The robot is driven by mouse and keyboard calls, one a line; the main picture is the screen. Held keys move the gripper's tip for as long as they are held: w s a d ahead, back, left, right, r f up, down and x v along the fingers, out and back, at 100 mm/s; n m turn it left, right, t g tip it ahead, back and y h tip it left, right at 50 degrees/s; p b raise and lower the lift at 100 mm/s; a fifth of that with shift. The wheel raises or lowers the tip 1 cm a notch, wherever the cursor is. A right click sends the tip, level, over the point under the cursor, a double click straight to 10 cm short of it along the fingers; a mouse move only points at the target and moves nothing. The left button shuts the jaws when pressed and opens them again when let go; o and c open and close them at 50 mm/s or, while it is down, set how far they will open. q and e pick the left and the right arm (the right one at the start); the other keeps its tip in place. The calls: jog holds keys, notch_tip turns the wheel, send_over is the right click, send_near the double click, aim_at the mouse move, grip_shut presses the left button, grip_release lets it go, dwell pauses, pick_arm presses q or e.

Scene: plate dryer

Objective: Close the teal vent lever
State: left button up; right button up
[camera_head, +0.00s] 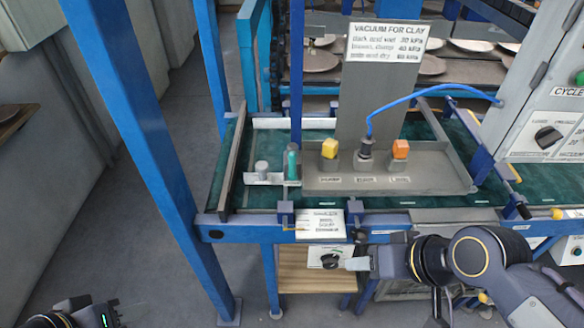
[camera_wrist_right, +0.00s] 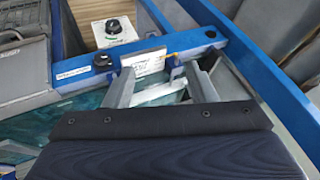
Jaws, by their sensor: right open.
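The teal vent lever (camera_head: 292,162) stands upright at the left end of the grey tray in the head view. A small grey knob (camera_head: 262,168) is just left of it. My right gripper (camera_head: 358,264) is in front of the blue front beam, lower and to the right of the lever, and apart from it. In the right wrist view its two fingers (camera_wrist_right: 160,78) are spread with a gap between them. I cannot make out the lever in that view. My left gripper (camera_head: 92,314) shows only partly at the bottom left, far from the lever; its jaws are unclear.
A blue post (camera_head: 150,150) stands left of the lever. A dial box (camera_head: 328,257) hangs below the beam (camera_head: 250,235). A sign (camera_head: 388,40) stands behind.

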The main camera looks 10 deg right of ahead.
aim_at(292, 166)
jog(key=shift+c, duration=1)
jog(key=shift+w+r+n, duration=0.2)
jog(key=shift+r+n, duration=0.1)
jog(key=shift+r, duration=0.05)
jog(key=shift+c, duration=1.2)
jog(key=w+r+n, duration=0.1)
jog(key=r+n, duration=0.1)
jog(key=w+r+n, duration=0.1)
jog(key=n, duration=0.1)
jog(key=w+r+n+p, duration=0.1)
jog(key=w+r+n, duration=0.1)
jog(key=shift+d+r+n+g+y, duration=0.25)
jog(key=shift+r+n+g+y, duration=0.05)
jog(key=shift+n+y, duration=0.1)
grip_shut()
jog(key=w+r+n+g+y+p, duration=0.1)
jog(key=w+r+n+y, duration=0.1)
jog(key=w+r+n, duration=1)
jog(key=w+a+f+n+p, duration=0.3)
jog(key=a+f, duration=0.4)
jog(key=f, duration=0.4)
jog(key=shift+a, duration=0.15)
